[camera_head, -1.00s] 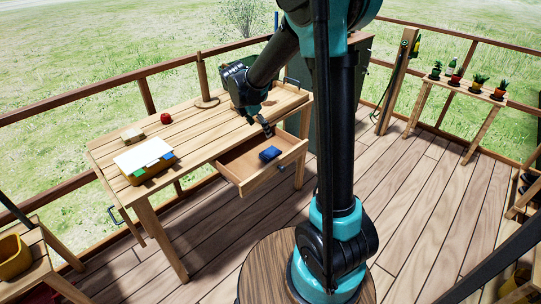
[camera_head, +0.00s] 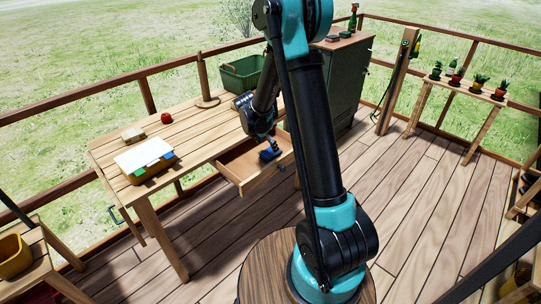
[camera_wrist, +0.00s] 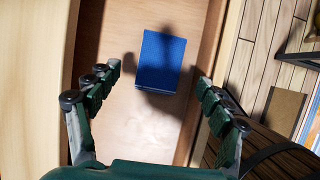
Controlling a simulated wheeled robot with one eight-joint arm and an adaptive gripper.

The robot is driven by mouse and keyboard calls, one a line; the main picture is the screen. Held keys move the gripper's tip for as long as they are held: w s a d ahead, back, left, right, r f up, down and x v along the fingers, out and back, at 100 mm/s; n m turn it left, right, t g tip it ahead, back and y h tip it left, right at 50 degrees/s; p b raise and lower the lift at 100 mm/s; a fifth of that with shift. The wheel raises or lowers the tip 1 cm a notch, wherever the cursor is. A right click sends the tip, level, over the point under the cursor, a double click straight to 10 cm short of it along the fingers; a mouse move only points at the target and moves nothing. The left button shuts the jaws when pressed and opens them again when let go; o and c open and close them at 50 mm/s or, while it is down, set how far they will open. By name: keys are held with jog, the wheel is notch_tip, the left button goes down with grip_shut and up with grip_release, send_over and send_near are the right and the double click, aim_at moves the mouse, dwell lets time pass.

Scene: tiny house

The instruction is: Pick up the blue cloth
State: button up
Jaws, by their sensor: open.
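The blue cloth (camera_wrist: 161,60) is a small folded rectangle lying flat on the bottom of the open wooden drawer (camera_head: 240,181). It also shows in the head view (camera_head: 266,156), partly covered by my gripper (camera_head: 266,145). In the wrist view my gripper (camera_wrist: 158,78) is open, one finger on each side of the picture, with the cloth ahead between and slightly beyond the fingertips. The fingers do not touch the cloth. The gripper's shadow falls on the cloth and the drawer bottom. The exact height above the cloth is hard to tell.
The drawer walls (camera_wrist: 222,40) stand close on both sides of my fingers. The wooden table (camera_head: 195,125) above holds a file box (camera_head: 146,160), a sponge (camera_head: 133,134) and a red object (camera_head: 166,118).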

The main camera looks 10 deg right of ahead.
aim_at(270, 152)
jog(key=x, duration=0.5)
jog(key=shift+s+a, duration=0.1)
jog(key=shift+a, duration=0.05)
jog(key=c, duration=1)
notch_tip(270, 152, up, 20)
jog(key=shift+r, duration=0.1)
